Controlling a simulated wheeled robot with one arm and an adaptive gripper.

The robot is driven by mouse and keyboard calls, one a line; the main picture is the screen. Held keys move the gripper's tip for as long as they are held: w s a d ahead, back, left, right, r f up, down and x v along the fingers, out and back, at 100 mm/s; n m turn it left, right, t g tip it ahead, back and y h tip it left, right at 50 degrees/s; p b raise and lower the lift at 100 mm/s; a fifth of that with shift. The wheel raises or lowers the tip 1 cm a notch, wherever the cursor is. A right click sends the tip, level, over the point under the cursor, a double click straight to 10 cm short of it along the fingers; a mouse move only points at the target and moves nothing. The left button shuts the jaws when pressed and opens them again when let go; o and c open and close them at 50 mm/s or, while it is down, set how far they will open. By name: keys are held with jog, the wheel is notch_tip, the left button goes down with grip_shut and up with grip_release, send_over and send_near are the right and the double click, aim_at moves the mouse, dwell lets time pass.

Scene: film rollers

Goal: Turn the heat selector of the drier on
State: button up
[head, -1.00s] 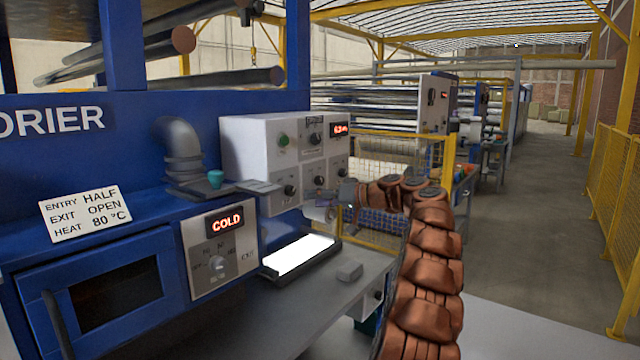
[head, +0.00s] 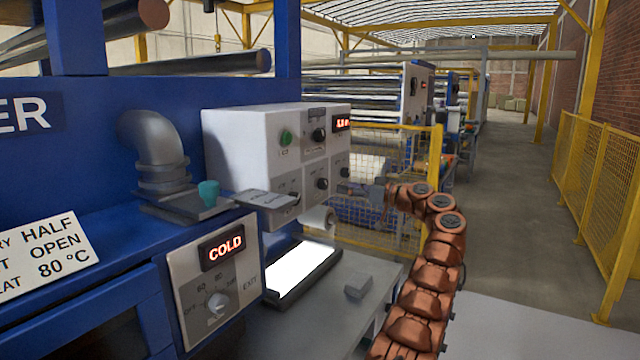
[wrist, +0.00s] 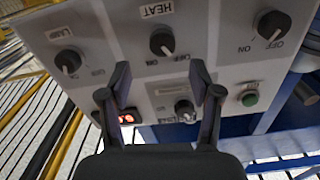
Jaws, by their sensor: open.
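The grey-white control box (head: 255,145) is on the blue drier (head: 80,150). In the wrist view its knob labelled HEAT (wrist: 162,42) is in the middle of a row of three, its pointer seeming toward OFF. It shows small in the head view (head: 321,184). My gripper (wrist: 162,82) is open and empty, facing the panel, with the HEAT knob beyond and between its fingertips, apart from them. In the head view my gripper (head: 368,193) is just right of the box. A lower drier panel has a COLD display (head: 225,247) and a dial (head: 217,303).
The LAMP knob (wrist: 66,60) and another OFF/ON knob (wrist: 272,25) flank HEAT. Another knob (wrist: 185,108) and a green button (wrist: 249,98) are close to my fingers. A grey table (head: 300,325) holds a bright light plate (head: 300,268). The aisle at right is clear.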

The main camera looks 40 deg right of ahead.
aim_at(327, 184)
jog(key=p+x, duration=0.2)
jog(key=x, duration=0.4)
jog(key=shift+a+r, duration=0.15)
jog(key=shift+a, duration=0.05)
jog(key=shift+w+a+p, duration=0.15)
jog(key=shift+w+p, duration=0.15)
jog(key=shift+w, duration=0.25)
jog(key=c, duration=1.1)
jog(key=shift+c, duration=0.2)
